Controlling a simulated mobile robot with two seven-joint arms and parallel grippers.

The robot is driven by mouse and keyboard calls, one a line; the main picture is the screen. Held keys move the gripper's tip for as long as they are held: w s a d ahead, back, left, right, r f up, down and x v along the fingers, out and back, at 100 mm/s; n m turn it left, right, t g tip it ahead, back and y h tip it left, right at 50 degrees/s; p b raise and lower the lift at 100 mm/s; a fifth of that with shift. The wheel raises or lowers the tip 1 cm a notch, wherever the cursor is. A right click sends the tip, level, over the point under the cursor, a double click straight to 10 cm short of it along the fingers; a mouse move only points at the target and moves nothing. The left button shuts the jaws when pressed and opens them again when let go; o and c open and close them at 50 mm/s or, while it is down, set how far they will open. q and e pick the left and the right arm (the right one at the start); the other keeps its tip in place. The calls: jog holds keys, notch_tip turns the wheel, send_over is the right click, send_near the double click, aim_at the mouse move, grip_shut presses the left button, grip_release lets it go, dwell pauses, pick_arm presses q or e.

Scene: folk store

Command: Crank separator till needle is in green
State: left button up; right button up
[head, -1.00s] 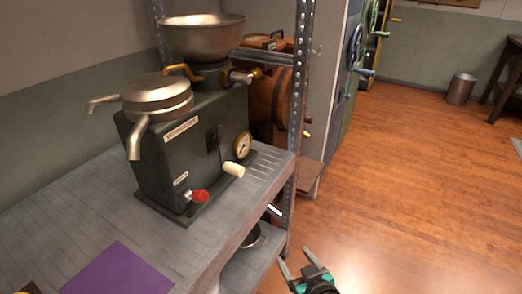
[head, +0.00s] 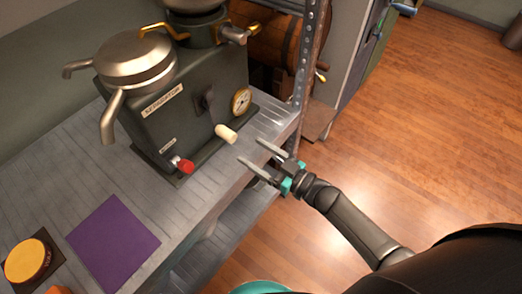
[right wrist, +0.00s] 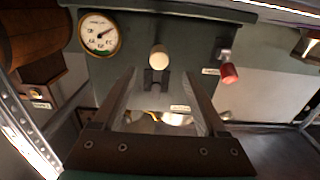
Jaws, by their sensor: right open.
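The separator (head: 205,85), a dark green box with metal bowls and spouts, stands on the grey shelf. Its crank has a cream knob (head: 226,133) on the front, also in the right wrist view (right wrist: 158,57). The round gauge (head: 240,101) sits beside the crank. My right gripper (head: 249,149) is open and empty, just short of the knob. In the right wrist view the knob appears between its fingers (right wrist: 159,76). My left gripper is not in view.
A red knob (head: 185,165) sticks out low on the separator, also in the right wrist view (right wrist: 229,73). A purple sheet (head: 114,242) and an orange round tin (head: 27,260) lie on the shelf (head: 190,205). A metal post (head: 305,60) rises at the shelf's right end. The floor at right is clear.

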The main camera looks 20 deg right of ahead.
aim_at(234, 139)
jog(key=b+x, duration=0.1)
jog(key=x, duration=0.4)
jog(key=shift+w+a+f+b, duration=0.1)
jog(key=shift+w+b, duration=0.05)
jog(key=shift+b, duration=0.2)
jog(key=shift+b+x, duration=0.7)
jog(key=shift+x, duration=1.25)
jog(key=shift+w, duration=0.15)
jog(key=c, duration=0.7)
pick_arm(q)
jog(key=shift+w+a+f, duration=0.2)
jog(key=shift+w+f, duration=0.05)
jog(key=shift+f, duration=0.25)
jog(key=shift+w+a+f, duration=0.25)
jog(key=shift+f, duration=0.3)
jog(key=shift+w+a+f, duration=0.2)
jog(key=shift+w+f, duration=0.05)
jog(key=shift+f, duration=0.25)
pick_arm(e)
jog(key=c, duration=0.4)
jog(key=shift+o, duration=0.2)
